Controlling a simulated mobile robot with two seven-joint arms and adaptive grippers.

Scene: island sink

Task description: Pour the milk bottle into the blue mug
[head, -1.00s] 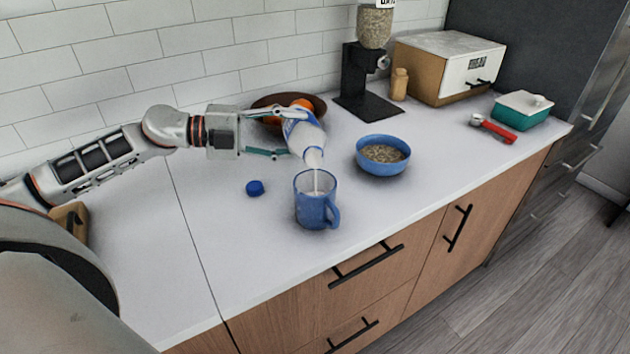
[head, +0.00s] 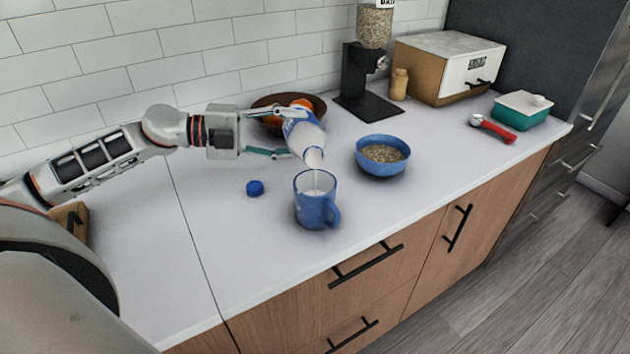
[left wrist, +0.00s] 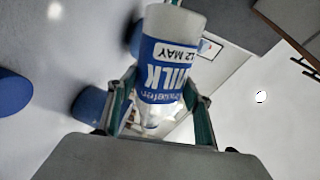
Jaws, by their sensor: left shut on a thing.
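The white milk bottle (head: 309,138) with a blue label is tilted steeply, mouth down, above the blue mug (head: 314,211). A thin white stream runs from its mouth into the mug, and white milk shows inside. The mug stands upright on the counter, its handle to the right. My left gripper (head: 290,133) is shut around the bottle's body from the left. In the left wrist view the bottle (left wrist: 172,70) sits between the fingers (left wrist: 160,104), its MILK label upside down. My right gripper is not in view.
A blue cap (head: 255,188) lies left of the mug. A blue bowl of cereal (head: 382,168) stands right of it. A brown fruit bowl (head: 262,104) and a black dispenser (head: 366,80) stand behind. The counter (head: 215,260) is clear at front left.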

